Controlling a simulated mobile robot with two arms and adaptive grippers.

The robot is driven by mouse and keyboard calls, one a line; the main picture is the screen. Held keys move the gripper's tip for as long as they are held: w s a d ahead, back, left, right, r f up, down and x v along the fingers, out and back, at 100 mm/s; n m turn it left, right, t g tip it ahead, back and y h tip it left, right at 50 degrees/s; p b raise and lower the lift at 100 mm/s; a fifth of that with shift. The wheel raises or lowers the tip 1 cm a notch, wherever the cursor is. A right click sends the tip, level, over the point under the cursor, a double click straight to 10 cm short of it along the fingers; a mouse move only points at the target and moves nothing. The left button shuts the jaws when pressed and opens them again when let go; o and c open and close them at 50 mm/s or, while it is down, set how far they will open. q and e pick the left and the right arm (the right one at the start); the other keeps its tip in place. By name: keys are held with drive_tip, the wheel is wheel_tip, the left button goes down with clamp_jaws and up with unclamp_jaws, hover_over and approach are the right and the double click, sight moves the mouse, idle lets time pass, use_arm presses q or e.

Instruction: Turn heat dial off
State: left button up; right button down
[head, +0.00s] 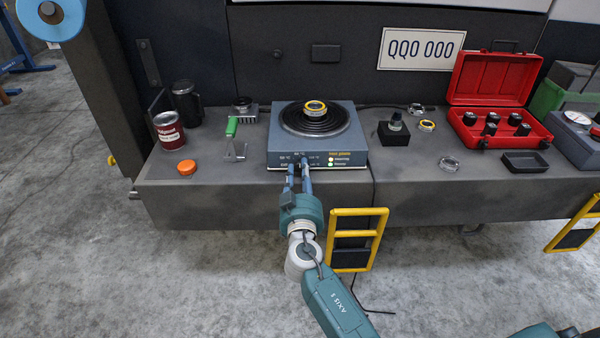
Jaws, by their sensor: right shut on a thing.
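The hot plate (345,144) is a blue-grey box on the bench with a black round heating surface on top. A yellow-rimmed ring part (315,107) lies on that surface. Two green lights (331,160) are lit on its front panel, beside small lettering. My right gripper (300,163) reaches the front panel from below, its fingers shut at the dial's place left of the lights. The dial itself is mostly hidden by the fingers, so its setting cannot be read. My left gripper is not in view.
A green-handled tool (232,127), an orange cap (186,167) and a red can (169,130) stand left of the plate. Yellow steps (357,212) stand below.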

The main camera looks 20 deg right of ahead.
drive_tip(key=shift+f, duration=0.25)
